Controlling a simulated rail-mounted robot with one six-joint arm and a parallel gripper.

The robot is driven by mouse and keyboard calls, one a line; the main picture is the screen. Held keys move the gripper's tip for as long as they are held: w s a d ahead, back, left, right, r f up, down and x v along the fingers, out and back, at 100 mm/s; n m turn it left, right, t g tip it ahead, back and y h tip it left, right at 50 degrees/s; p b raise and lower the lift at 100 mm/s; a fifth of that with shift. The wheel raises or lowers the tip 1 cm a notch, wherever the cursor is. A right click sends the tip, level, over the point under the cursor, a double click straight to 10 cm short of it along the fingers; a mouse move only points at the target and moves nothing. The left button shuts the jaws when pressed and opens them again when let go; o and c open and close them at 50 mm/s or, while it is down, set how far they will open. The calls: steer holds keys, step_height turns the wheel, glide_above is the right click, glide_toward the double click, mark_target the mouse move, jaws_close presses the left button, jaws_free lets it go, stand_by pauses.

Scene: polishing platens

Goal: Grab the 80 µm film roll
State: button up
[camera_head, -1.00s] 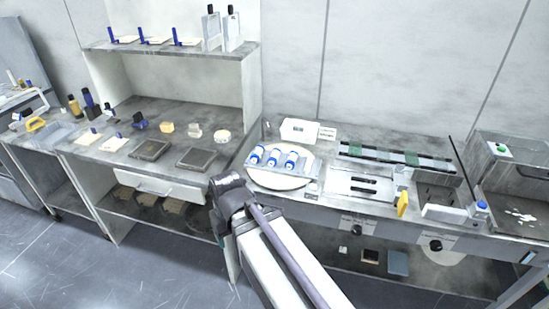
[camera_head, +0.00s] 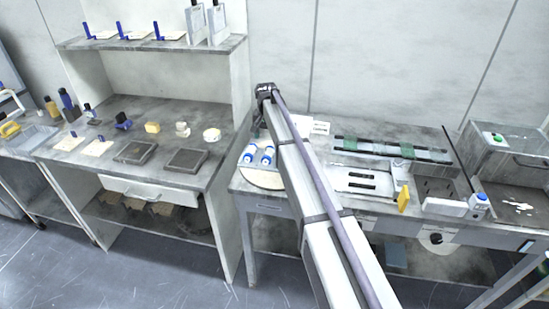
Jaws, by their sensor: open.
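Blue-and-white film rolls stand on the left part of the right-hand bench. One roll (camera_head: 248,154) and a second roll (camera_head: 267,155) show just left of my arm, close together on a round pale platen (camera_head: 262,181). My arm covers the right side of the platen and hides whatever stands there. No thickness label is legible, so I cannot tell which roll is the 80 µm one. My arm reaches up across the bench, with its far joint above and behind the rolls. My gripper does not show; it is hidden behind the arm.
A slotted metal plate (camera_head: 368,180), a yellow piece (camera_head: 403,198) and a rail with green blocks (camera_head: 390,149) lie right of my arm. A clear-sided box (camera_head: 507,160) stands at far right. The left bench holds dark plates (camera_head: 186,160) and small blocks below a shelf (camera_head: 150,45).

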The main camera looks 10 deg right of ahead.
mark_target(268, 151)
step_height(268, 151, down, 10)
steer(key=b, duration=0.8)
steer(key=shift+w+d+r, duration=0.1)
steer(key=shift+d+r, duration=0.05)
steer(key=shift+r, duration=0.3)
steer(key=c, duration=1.1)
steer(key=shift+o, duration=0.2)
